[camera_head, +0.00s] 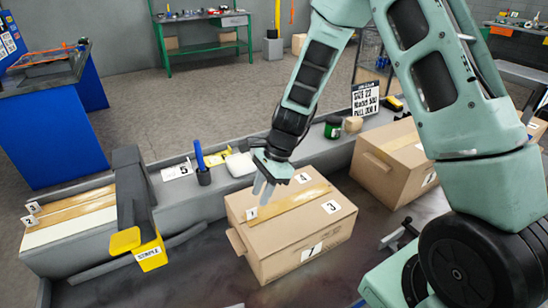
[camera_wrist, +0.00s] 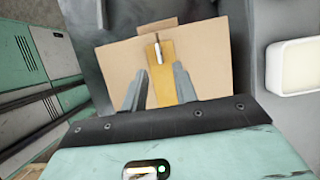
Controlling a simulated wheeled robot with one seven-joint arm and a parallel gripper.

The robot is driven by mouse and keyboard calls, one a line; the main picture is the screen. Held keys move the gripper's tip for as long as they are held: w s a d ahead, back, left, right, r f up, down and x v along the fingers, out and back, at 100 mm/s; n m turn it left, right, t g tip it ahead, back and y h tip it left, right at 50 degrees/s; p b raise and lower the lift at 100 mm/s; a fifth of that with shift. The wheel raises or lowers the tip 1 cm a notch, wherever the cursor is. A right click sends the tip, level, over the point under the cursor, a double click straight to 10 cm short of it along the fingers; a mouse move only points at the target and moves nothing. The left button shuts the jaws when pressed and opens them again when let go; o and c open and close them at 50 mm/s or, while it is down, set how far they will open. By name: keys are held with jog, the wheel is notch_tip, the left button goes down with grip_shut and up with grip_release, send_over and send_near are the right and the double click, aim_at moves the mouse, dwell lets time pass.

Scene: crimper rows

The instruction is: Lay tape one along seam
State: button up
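A brown cardboard box (camera_head: 290,240) stands on the dark bench, with small numbered labels on it. A yellow-tan tape strip (camera_head: 292,202) lies along the middle of its top; I cannot read a number on the strip itself. In the wrist view the strip (camera_wrist: 165,75) runs down the box top (camera_wrist: 205,65), with a small white label at its far end. My gripper (camera_head: 263,190) is above the top's left part, fingers pointing down. In the wrist view my gripper (camera_wrist: 160,70) has its fingers apart on either side of the strip, nothing visibly pinched.
A grey holder (camera_head: 110,225) at left carries tan and white strips with number tags. A dark arm with a yellow "SIMPLE" block (camera_head: 150,254) stands beside it. A second box (camera_head: 395,160) is at right. A blue-handled tool cup (camera_head: 203,175) and white block (camera_head: 240,164) line the back ledge.

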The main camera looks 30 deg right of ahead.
jog(key=v, duration=1.1)
jog(key=shift+r+p, duration=0.25)
jog(key=shift+p, duration=0.1)
jog(key=s+a+r+n+g+h, duration=0.15)
jog(key=s+a+r+n, duration=0.35)
jog(key=s+a+n, duration=0.75)
jog(key=s+a+r+n+t+h, duration=0.1)
jog(key=s+a+n+h, duration=0.1)
jog(key=s+n, duration=1)
jog(key=shift+n+p, duration=0.35)
jog(key=shift+n, duration=0.3)
